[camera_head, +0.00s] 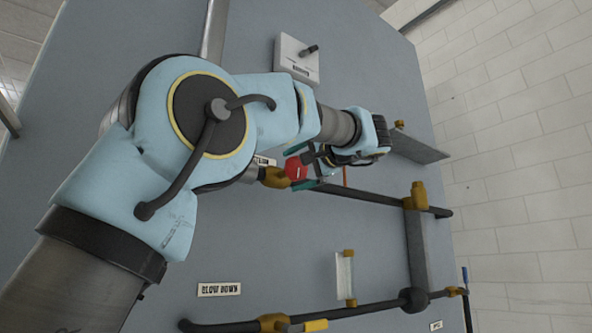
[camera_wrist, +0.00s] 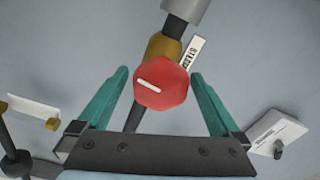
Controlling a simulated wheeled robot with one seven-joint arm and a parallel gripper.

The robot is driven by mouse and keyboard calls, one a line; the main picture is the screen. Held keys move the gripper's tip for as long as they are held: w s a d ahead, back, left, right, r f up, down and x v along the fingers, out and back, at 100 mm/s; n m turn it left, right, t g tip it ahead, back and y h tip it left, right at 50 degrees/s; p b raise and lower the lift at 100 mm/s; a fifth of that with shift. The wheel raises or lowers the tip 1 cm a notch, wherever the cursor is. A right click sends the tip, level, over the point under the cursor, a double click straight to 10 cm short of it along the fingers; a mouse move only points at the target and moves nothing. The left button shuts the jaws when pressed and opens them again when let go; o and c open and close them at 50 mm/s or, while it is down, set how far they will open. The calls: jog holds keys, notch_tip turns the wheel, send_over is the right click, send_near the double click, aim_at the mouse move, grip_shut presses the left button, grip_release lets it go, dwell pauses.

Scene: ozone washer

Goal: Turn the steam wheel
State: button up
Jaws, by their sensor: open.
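The steam wheel is a red, many-sided knob with a white bar mark on its face; it shows in the wrist view (camera_wrist: 162,84) and, partly covered by my gripper, in the head view (camera_head: 295,168). It sits on a brass valve body (camera_wrist: 161,48). My gripper (camera_wrist: 160,72) is open, with one teal finger on each side of the wheel. Gaps show between the wheel and both fingers, so neither seems to touch it. In the head view, my gripper (camera_head: 310,167) is right at the wheel.
A partly hidden label (camera_wrist: 193,50) stands beside the valve. Dark pipes with brass fittings (camera_head: 418,196) run across the grey panel. A sight glass (camera_head: 345,275) and a "BLOW DOWN" label (camera_head: 219,289) lie lower. A white switch box (camera_head: 297,58) is above my arm.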

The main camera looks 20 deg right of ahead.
jog(key=shift+s, duration=0.15)
jog(key=s+d, duration=0.2)
jog(key=s, duration=0.8)
jog(key=shift+s+p, duration=0.2)
jog(key=shift+p, duration=0.15)
